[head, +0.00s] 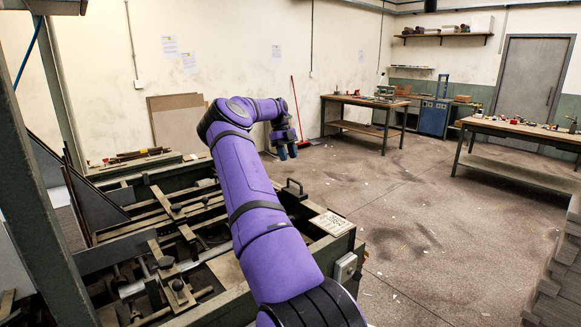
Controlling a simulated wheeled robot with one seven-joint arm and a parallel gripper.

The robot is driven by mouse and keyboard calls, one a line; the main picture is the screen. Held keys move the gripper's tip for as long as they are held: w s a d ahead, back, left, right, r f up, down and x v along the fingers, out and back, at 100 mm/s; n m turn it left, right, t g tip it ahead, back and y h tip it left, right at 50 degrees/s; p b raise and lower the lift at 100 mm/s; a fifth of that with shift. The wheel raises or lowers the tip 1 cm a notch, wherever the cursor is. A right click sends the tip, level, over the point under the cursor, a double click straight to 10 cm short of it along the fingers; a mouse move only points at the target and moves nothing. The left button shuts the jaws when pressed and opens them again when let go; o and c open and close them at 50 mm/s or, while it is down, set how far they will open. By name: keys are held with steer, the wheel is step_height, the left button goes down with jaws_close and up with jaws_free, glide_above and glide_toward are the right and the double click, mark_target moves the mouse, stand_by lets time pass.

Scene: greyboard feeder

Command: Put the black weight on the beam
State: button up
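A black block with a raised handle (292,188), which looks like the black weight, sits on the machine's right part, just beyond my arm. Its lower part is partly hidden by my purple arm. Several long bars lie across the open machine; one slanted bar (167,203) may be the beam, but I cannot tell which bar it is. Dark knobbed pieces (178,286) sit on another bar nearer to me. My gripper (287,152) hangs in the air above and beyond the black block, fingers pointing down. Its two fingertips look apart, with nothing between them.
The green machine frame (340,246) fills the lower left, with a pale printed plate (331,223) on its right top. A dark post (42,190) stands at the left. Workbenches (360,102) stand far back and right. The floor between is open.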

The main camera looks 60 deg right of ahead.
steer(key=w+a+r+n+t, duration=0.2)
steer(key=a+r+n+t, duration=0.2)
steer(key=a+r+n, duration=0.75)
steer(key=s+a+r+n+t, duration=0.1)
steer(key=a+r+n, duration=0.3)
steer(key=a, duration=0.7)
steer(key=a+r+n, duration=0.3)
steer(key=a+n, duration=0.1)
steer(key=a, duration=0.8)
steer(key=s+a+r+n+t, duration=0.1)
steer(key=s+a+n, duration=0.2)
steer(key=a+n, duration=0.35)
steer(key=s+a+r+n+t, duration=0.1)
steer(key=s+a+n, duration=0.25)
steer(key=a, duration=0.65)
steer(key=s+a+f+n+t+h, duration=0.1)
steer(key=s+a+f+n, duration=0.3)
steer(key=s+a+n, duration=0.7)
steer(key=shift+s+a+f+t+h, duration=0.15)
steer(key=shift+s+a+t+h, duration=0.25)
steer(key=shift+s+a+t, duration=0.25)
steer(key=shift+d, duration=0.1)
